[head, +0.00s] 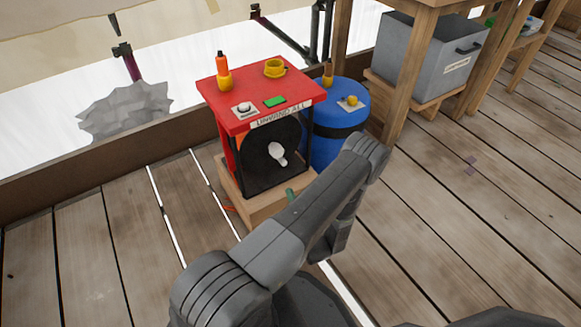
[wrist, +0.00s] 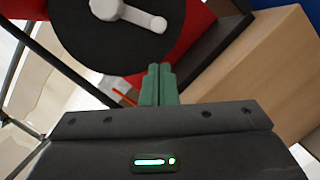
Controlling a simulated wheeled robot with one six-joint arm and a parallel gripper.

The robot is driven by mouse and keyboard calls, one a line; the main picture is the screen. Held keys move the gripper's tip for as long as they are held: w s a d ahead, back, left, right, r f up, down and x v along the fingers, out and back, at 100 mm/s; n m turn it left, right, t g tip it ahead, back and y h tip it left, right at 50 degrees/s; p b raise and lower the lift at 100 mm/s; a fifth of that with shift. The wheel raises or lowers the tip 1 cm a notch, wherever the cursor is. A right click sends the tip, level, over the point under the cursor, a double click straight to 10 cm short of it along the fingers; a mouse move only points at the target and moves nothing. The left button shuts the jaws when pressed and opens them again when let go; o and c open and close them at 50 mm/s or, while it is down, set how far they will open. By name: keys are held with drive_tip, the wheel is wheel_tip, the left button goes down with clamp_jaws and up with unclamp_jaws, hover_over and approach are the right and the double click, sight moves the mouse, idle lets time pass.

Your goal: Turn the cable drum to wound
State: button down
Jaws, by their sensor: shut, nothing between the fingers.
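The cable drum is a dark disc (head: 268,155) with a pale grey crank on its face, set in the front of a red-topped machine (head: 292,92) labelled "UNWIND ALL". In the wrist view the dark disc (wrist: 92,38) fills the upper left. Its crank (wrist: 128,14) runs from the hub down to the right, ending in a knob. My gripper (wrist: 157,70) has its green fingers shut and empty, just below the disc's lower right edge and apart from the crank. In the head view, my gripper (head: 290,194) is small and partly behind my arm.
The machine stands on a wooden block (head: 255,207). A blue barrel (head: 340,115) is behind it. A grey box (head: 430,60) is at right. The plank floor (head: 450,210) is open at right.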

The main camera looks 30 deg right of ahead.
sight(277, 164)
drive_tip(key=shift+m, duration=0.4)
drive_tip(key=w+b, duration=0.1)
drive_tip(key=w, duration=0.2)
drive_tip(key=w+r+b, duration=0.1)
drive_tip(key=w, duration=0.2)
drive_tip(key=w+d, duration=0.1)
drive_tip(key=w, duration=0.2)
drive_tip(key=shift+w+r+b, duration=0.35)
drive_tip(key=shift+b, duration=0.05)
drive_tip(key=shift+d, duration=0.5)
